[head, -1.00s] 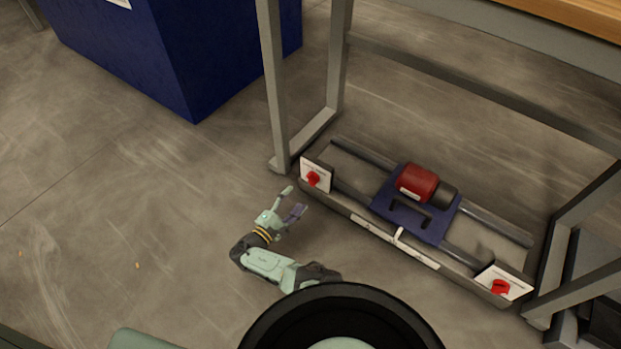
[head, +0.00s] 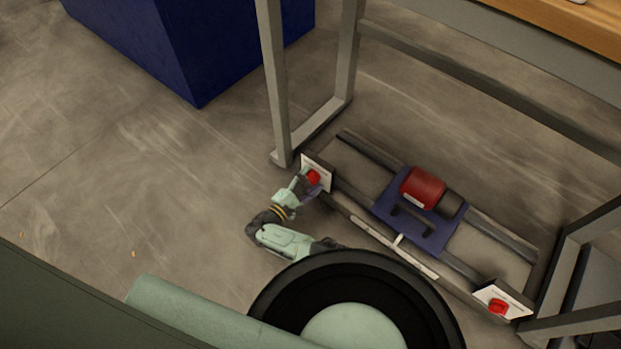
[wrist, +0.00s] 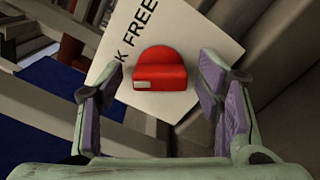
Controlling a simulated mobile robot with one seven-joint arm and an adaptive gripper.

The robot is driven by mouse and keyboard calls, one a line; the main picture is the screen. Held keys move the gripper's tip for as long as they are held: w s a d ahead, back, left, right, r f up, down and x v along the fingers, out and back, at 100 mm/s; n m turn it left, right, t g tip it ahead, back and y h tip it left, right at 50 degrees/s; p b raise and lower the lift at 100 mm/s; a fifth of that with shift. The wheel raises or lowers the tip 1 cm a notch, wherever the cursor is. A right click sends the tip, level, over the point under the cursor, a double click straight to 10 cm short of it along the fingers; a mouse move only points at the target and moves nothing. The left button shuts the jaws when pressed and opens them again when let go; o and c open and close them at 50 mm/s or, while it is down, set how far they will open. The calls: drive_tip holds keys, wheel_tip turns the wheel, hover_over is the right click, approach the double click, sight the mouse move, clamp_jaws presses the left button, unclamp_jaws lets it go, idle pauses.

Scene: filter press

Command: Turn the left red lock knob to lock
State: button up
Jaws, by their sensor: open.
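The left red lock knob (head: 313,177) sits on a white plate (head: 325,166) at the left end of the low frame. In the wrist view the knob (wrist: 160,80) is round with a raised grip bar and a pale mark at the bar's left end. The white plate (wrist: 208,50) behind it looks tilted and carries the letters "K FREE", partly cut off. My gripper (wrist: 162,100) is open, with one purple-padded finger on each side of the knob's position in the picture. In the head view my gripper (head: 304,184) is right beside the knob; I cannot tell if they touch.
A second red knob (head: 498,307) is on a plate at the frame's right end. A red motor (head: 423,188) on a blue carriage (head: 417,226) with a black handle sits between. A grey table leg (head: 276,90) stands close behind the left plate. Floor to the left is clear.

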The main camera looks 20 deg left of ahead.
drive_tip(key=shift+c, duration=0.2)
drive_tip(key=c, duration=1.1)
drive_tip(key=shift+n, duration=0.4)
drive_tip(key=o, duration=1.1)
drive_tip(key=shift+o, duration=0.2)
